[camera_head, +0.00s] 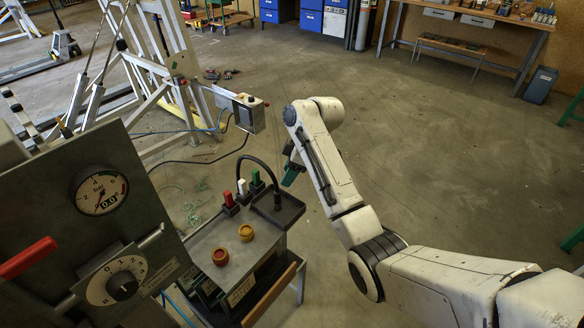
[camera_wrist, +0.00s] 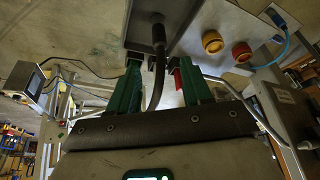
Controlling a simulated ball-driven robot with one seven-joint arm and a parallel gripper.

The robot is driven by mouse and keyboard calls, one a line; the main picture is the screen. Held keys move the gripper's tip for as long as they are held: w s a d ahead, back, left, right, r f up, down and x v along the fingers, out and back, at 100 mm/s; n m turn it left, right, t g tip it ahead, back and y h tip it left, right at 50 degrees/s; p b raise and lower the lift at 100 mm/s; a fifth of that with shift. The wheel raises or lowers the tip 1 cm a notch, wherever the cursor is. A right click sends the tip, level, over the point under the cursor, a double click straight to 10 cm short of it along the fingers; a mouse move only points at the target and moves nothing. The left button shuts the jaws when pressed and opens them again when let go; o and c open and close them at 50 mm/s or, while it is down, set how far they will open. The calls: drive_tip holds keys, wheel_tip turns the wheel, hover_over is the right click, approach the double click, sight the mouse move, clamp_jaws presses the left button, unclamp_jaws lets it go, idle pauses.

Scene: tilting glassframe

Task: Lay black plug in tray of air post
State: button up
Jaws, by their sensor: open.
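The air post (camera_head: 235,262) stands left of centre in the head view, with a dark shallow tray (camera_head: 292,214) at its right corner. The black plug (camera_head: 277,199) is on the end of a curved black hose, its lower end at the tray and roughly upright. In the wrist view the plug (camera_wrist: 158,36) stands against the dark tray (camera_wrist: 172,12). My gripper (camera_head: 291,173) is just beyond the tray. Its green fingers (camera_wrist: 161,65) are open, with the hose appearing between them and clear space on both sides. Exact contact under the plug is hidden.
Red (camera_head: 229,199), white (camera_head: 242,187) and green (camera_head: 256,178) handles stand along the post's back edge beside the tray. Red (camera_head: 220,257) and yellow (camera_head: 246,233) knobs sit on its top. A gauge panel (camera_head: 110,220) fills the near left. Floor right of my arm is clear.

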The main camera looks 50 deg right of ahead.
drive_tip(key=s+a+f+m+g, duration=0.1)
drive_tip(key=s+a+f+m, duration=0.1)
drive_tip(key=s+a+f, duration=0.5)
drive_tip(key=s+a+f+m, duration=0.1)
drive_tip(key=s+a+f, duration=0.2)
drive_tip(key=s+a, duration=0.4)
drive_tip(key=s+a+m+h, duration=0.1)
drive_tip(key=s+a+m, duration=0.1)
drive_tip(key=s, duration=0.7)
drive_tip(key=s+a+m+g+h, duration=0.1)
drive_tip(key=s+a+m, duration=0.1)
drive_tip(key=s, duration=0.6)
drive_tip(key=shift+s+a+f+g+h, duration=0.3)
drive_tip(key=shift+s+a, duration=0.1)
drive_tip(key=shift+a, duration=0.3)
